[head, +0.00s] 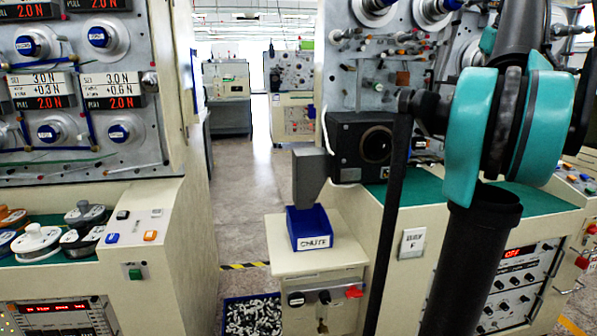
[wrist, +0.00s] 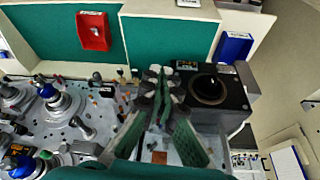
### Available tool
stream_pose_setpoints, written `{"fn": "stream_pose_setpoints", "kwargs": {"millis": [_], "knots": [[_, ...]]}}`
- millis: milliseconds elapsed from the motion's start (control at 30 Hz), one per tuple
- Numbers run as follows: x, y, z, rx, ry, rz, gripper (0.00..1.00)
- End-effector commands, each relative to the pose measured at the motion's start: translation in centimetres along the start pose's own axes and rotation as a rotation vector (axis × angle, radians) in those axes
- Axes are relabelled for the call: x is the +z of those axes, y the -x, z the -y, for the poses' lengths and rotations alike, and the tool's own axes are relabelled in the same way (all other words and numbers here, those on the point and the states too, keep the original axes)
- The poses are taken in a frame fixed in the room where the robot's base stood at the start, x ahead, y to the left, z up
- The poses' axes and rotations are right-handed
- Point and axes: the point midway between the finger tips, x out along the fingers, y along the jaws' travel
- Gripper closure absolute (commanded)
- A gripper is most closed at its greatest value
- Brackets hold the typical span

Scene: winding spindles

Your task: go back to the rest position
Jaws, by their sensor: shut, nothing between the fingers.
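My gripper (wrist: 161,82) shows in the wrist view, its two green-padded fingers drawn together at the tips with nothing between them. It is above the machine's panel, just left of the black box with a round dark opening (wrist: 208,90). The same box (head: 362,146) stands on the right-hand machine in the head view. My teal and black arm fills the right of the head view. I cannot make out the gripper's fingertips there.
A blue block labelled CHUTE (head: 309,228) stands on a cream cabinet. A red tray (wrist: 93,31) lies on green matting. Spindles and knobs crowd the panel (wrist: 75,125). A bin of small parts (head: 252,314) sits low between the machines. The aisle (head: 245,185) behind is open.

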Motion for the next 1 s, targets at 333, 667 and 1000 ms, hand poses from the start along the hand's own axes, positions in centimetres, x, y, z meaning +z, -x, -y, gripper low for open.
{"fn": "stream_pose_setpoints", "kwargs": {"millis": [333,667,1000], "knots": [[-0.3,-8.3,3.1,-0.003,0.002,0.011,1.00],[4.2,-23.5,11.2,-0.001,0.002,0.020,1.00],[16.8,-37.4,20.7,0.002,-0.001,0.016,1.00]]}}
